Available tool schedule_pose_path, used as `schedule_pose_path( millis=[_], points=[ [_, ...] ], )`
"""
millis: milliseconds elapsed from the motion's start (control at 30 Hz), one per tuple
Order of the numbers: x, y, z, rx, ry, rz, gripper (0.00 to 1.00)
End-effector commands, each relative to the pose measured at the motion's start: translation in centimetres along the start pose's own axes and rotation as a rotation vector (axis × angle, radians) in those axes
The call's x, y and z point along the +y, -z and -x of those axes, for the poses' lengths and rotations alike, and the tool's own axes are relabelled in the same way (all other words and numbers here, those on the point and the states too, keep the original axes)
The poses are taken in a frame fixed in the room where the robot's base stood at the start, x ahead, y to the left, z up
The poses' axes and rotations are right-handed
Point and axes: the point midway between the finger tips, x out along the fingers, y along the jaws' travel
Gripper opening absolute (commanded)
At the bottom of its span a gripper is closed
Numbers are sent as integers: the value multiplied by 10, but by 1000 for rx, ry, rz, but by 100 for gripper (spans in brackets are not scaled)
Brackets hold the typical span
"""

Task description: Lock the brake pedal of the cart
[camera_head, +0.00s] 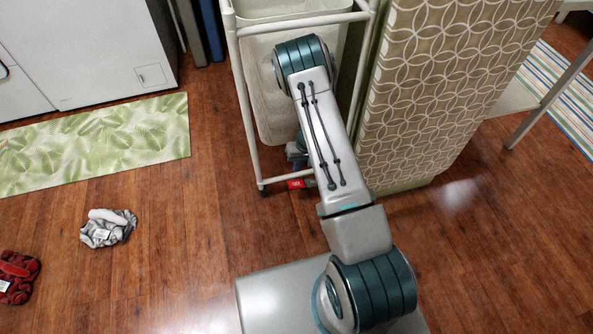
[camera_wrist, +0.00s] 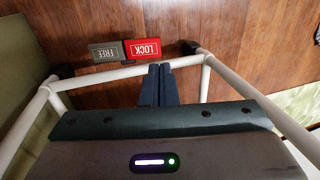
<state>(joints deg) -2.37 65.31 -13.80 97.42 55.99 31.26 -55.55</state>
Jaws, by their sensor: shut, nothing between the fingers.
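The cart is a white tubular frame (camera_head: 247,110) around a pale hamper bag (camera_head: 275,105) in the head view. Its lower frame bar (camera_wrist: 100,78) also shows in the wrist view. The brake pedal has a red LOCK half (camera_wrist: 143,48) and a grey FREE half (camera_wrist: 107,53), just beyond that bar. The red half (camera_head: 296,184) also shows low on the cart in the head view. My gripper (camera_wrist: 160,69) is shut and empty, its tips at the bar, just below the red half in the picture. Contact is unclear. My arm mostly hides it in the head view.
A patterned ironing-board-like panel (camera_head: 440,90) stands close at the cart's right. A white cabinet (camera_head: 90,50) and a green leaf mat (camera_head: 95,145) are at left. Crumpled grey cloth (camera_head: 108,228) and red cloth (camera_head: 17,277) lie on the wooden floor. The left floor is mostly clear.

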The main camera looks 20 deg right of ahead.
Motion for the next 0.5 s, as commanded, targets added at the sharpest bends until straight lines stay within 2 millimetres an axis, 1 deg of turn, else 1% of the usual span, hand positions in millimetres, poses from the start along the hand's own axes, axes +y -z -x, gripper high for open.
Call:
schedule_pose_path(
  millis=[33,200,400,500],
  points=[
    [1,-1,-15,-3,0,1,0],
    [1,-1,-53,-3,0,1,0],
    [1,-1,-92,-2,-1,2,0],
    [1,-1,-105,-2,-1,0,0]
  ],
)
